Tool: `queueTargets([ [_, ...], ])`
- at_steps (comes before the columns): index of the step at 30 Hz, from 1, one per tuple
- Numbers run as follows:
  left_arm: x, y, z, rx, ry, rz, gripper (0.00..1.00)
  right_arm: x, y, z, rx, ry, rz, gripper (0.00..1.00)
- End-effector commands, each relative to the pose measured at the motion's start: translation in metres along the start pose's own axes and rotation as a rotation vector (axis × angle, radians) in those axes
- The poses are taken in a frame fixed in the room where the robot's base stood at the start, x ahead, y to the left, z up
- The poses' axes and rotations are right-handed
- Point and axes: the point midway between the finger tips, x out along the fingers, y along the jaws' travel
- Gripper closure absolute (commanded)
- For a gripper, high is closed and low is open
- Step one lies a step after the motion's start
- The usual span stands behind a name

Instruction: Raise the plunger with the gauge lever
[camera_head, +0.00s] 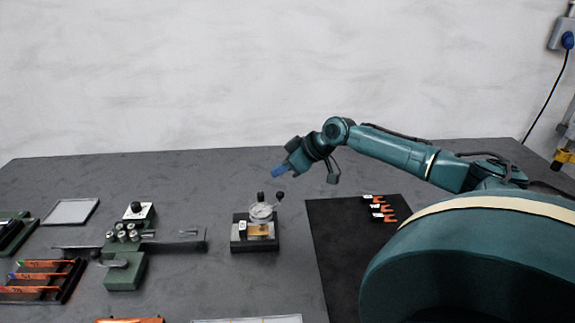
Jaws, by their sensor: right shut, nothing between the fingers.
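The gauge (262,212) stands upright on a dark block base (255,246) near the middle of the table. It has a round light dial, with a brass-coloured part below it. Two dark knobs stick up at its top. The right one (280,196) sits on a thin arm that looks like the lever; the left one (261,197) looks like the plunger top, though both are small. My right gripper (279,171), with blue fingertips, is shut and empty. It hangs in the air above the gauge, apart from the knobs. My left gripper is not in view.
A dark mat (340,240) with several orange-tipped pieces (381,212) lies right of the gauge. A green fixture (124,272) with a long bar and metal cylinders stands to the left. An orange-slotted rack (38,280) and a pale plate (70,212) lie further left. The table behind the gauge is clear.

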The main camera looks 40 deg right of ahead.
Motion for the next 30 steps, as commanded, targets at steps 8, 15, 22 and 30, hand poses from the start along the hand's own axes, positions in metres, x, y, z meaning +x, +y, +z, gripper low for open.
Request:
queueTargets([
  [8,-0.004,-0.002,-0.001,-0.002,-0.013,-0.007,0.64,0.050,-0.001,-0.002,0.002,0.002,-0.004,1.00],
  [15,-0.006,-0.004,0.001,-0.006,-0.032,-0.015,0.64,0.053,0.000,0.018,-0.001,-0.008,0.000,1.00],
  [22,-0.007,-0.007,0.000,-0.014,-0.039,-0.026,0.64,0.046,-0.001,0.034,0.000,-0.004,-0.001,1.00],
  [30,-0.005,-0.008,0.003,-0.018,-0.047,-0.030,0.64,0.045,-0.001,0.037,0.000,-0.002,-0.001,1.00],
])
